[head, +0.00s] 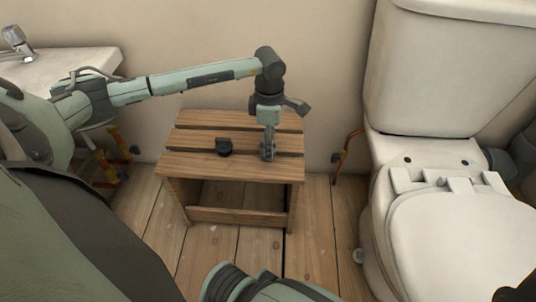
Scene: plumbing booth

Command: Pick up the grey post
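My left arm reaches in from the left, and its gripper (268,152) points down over the right part of a slatted wooden stool (193,135). A narrow grey upright shape shows at the fingertips, at the stool top. I cannot tell whether it is the grey post or only my fingers, nor whether the gripper is open or shut. No other grey post stands out.
A white toilet (455,225) stands to the right of the stool, with a narrow floor gap between. A white basin (60,68) with a tap (16,38) is at the left. Copper-coloured pipes with valves (340,158) run by the wall. Plank floor (210,245) lies in front.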

